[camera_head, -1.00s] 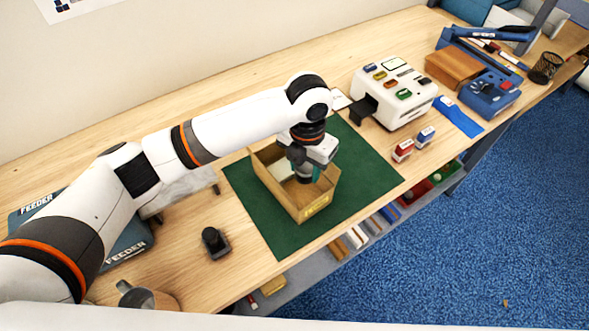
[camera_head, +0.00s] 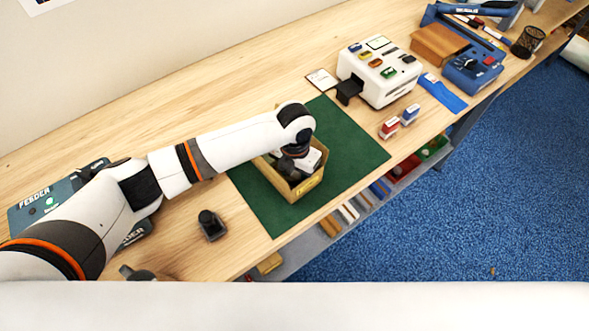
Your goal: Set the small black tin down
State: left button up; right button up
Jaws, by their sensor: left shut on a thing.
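My left gripper (camera_head: 291,173) reaches down from above into an open brown carton (camera_head: 297,196) and is shut. The small black tin is in its jaws, but the dark fingers and wrist hide it, and I cannot make out its outline or whether it touches the carton floor. The carton stands on a green mat (camera_head: 350,150), its front wall with a yellow label facing the table's front edge. My right gripper is not in view.
A white machine (camera_head: 380,75) with coloured buttons stands behind the mat to the right. Red (camera_head: 389,128) and blue (camera_head: 410,114) stamps stand right of the mat. A small black device (camera_head: 211,225) stands left of it. Feeder boxes (camera_head: 50,203) lie far left.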

aim_at(295, 172)
pick_arm(q)
jog(key=shift+f, duration=0.2)
jog(key=o, duration=0.7)
jog(key=shift+r, duration=0.1)
jog(key=shift+r, duration=0.25)
notch_tip(295, 172, up, 12)
jog(key=shift+f+b, duration=0.1)
jog(key=shift+b, duration=0.95)
jog(key=shift+f, duration=0.1)
